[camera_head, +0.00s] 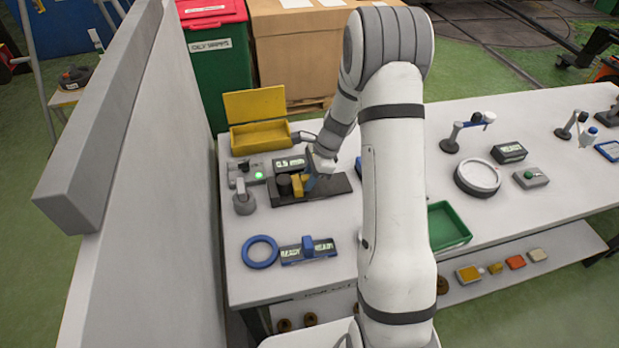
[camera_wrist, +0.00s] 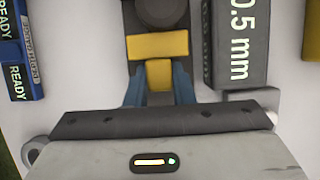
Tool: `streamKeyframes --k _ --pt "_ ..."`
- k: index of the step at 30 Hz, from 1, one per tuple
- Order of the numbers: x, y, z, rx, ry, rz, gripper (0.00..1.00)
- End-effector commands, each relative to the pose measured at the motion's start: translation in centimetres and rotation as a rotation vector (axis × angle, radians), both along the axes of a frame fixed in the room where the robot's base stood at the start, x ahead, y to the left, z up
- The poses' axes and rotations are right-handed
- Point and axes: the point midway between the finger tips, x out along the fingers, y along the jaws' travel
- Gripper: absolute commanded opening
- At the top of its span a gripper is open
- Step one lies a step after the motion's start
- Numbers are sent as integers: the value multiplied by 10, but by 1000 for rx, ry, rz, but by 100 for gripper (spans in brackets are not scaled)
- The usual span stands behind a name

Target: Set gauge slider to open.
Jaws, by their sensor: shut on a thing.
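The gauge has a dark base (camera_head: 335,187) lying on the white bench, with a dark round post (camera_head: 284,186) at its left part. Its yellow slider (camera_head: 299,184) sits right beside the post. In the wrist view the yellow slider (camera_wrist: 157,46) is a crossbar with a tab, just below the dark post (camera_wrist: 160,10); I cannot tell whether they touch. My gripper (camera_head: 309,182) reaches down over the base. In the wrist view my gripper (camera_wrist: 158,82) has its blue fingers shut on the slider's tab, one on each side.
A grey display (camera_wrist: 232,40) reading 0.5 mm stands right along the gauge in the wrist view. A grey box with a green light (camera_head: 250,173), a yellow open bin (camera_head: 262,135), a blue ring (camera_head: 260,251) and a blue READY unit (camera_head: 308,250) are nearby. A wall stands left.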

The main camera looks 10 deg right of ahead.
Motion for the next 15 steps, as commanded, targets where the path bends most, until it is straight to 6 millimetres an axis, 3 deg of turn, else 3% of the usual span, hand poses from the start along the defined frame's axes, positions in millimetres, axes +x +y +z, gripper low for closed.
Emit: streamKeyframes --k 11,15 --pt "0 -1 0 0 0 -1 0" --pt "1 -20 0 1 0 -4 0"
